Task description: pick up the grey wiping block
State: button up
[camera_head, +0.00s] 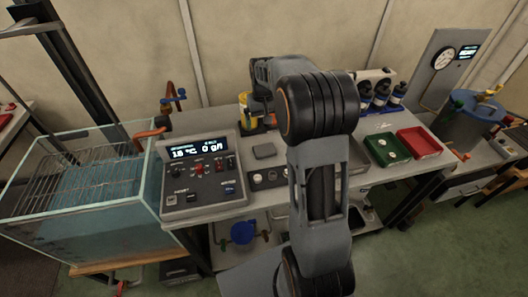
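A small dark grey block (264,150), which looks like the wiping block, lies flat on the grey workbench (240,132) right of the control box. My arm rises from the bottom and its large black joint covers the middle of the bench. The far end of my arm, with my gripper (267,118), points down behind the block near a yellow container. The fingers are too small and dark to make out, so I cannot tell if they are open. The block lies apart from my arm in the picture.
A control box (201,168) with a lit display stands left of the block. Round dark items (271,175) lie in front of it. A yellow container (244,112) stands behind. A green tray (386,149) and red tray (418,142) sit right. A glass tank (90,225) stands left.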

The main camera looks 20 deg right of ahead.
send_over(264, 148)
notch_tip(264, 148, down, 8)
jog(key=shift+f, duration=0.1)
jog(key=shift+f+p, duration=0.6)
jog(key=shift+f, duration=2.8)
jog(key=c, duration=0.6)
jog(key=shift+c, duration=0.2)
jog(key=shift+r, duration=0.1)
